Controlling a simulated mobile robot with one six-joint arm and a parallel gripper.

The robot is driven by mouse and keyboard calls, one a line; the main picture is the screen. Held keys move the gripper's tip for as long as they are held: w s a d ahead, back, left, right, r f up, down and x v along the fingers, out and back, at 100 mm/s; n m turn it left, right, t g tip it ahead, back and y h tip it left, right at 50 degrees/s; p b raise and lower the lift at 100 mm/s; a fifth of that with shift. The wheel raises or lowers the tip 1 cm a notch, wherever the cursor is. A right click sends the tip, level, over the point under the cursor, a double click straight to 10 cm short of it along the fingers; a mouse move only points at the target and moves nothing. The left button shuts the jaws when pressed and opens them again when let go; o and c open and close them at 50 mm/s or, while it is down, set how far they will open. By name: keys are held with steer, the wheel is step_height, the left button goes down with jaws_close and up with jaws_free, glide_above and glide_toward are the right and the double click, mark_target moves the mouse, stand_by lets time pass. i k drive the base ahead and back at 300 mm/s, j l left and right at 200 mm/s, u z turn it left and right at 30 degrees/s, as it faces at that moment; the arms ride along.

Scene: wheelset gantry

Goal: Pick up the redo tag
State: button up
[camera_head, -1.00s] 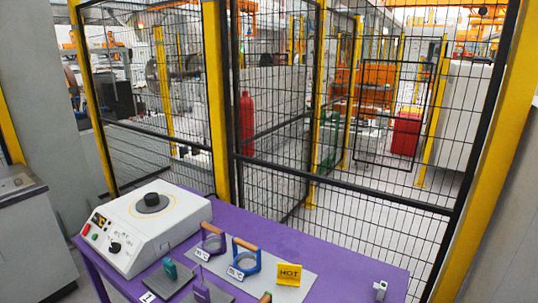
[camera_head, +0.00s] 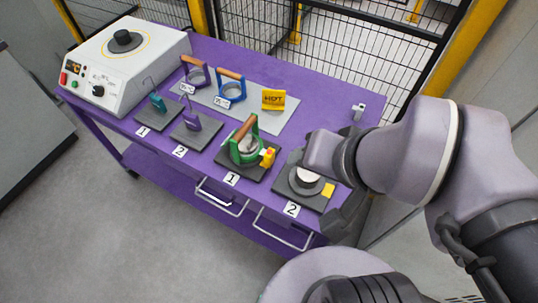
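No lettering reading "redo" can be made out, so I cannot tell which piece is the redo tag. A small yellow piece (camera_head: 328,190) lies at the right of the front right dark pad (camera_head: 298,197), labelled 2.
The purple table (camera_head: 300,55) also holds a white hotplate unit (camera_head: 130,60), a yellow HOT sign (camera_head: 273,99), blue (camera_head: 231,91) and purple (camera_head: 194,76) wood-handled holders, and a small grey block (camera_head: 358,111). Mesh fencing (camera_head: 370,40) stands behind. Floor at front left is clear.

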mark_target(192, 120)
steer(key=j+u, duration=0.2)
steer(key=u, duration=0.25)
steer(key=j+u, duration=0.15)
steer(key=u, duration=0.3)
steer(key=i, duration=0.05)
